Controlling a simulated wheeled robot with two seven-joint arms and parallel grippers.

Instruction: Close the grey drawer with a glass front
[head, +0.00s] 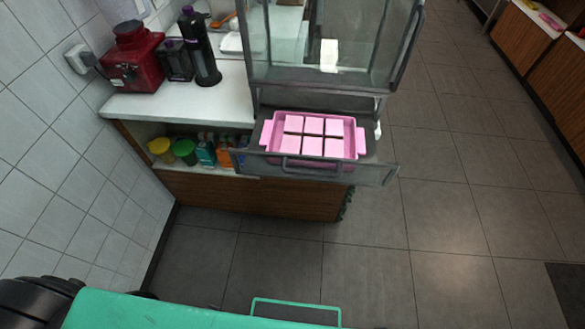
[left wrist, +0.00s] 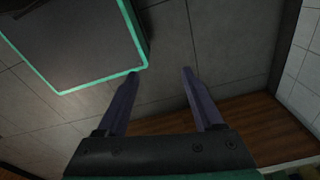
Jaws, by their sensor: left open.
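The grey drawer with a glass front (head: 374,174) stands pulled out below a glass display case in the head view. A pink tray (head: 356,121) with several pale pink square pieces (head: 313,125) sits inside it. A grey handle shows on the drawer front. My left gripper (left wrist: 161,74) is open and empty in the left wrist view, with floor between its two fingers. The drawer cannot be made out in that view. My left gripper's fingers do not show in the head view, and my right gripper is not in view.
The glass case (head: 330,50) stands above the drawer. A white counter (head: 185,105) holds a red machine (head: 133,62) and a dark bottle (head: 200,50). Bottles and tubs fill the shelf below. A wooden cabinet front (head: 235,192) is under the drawer. Tiled floor (head: 370,265) is clear ahead and right.

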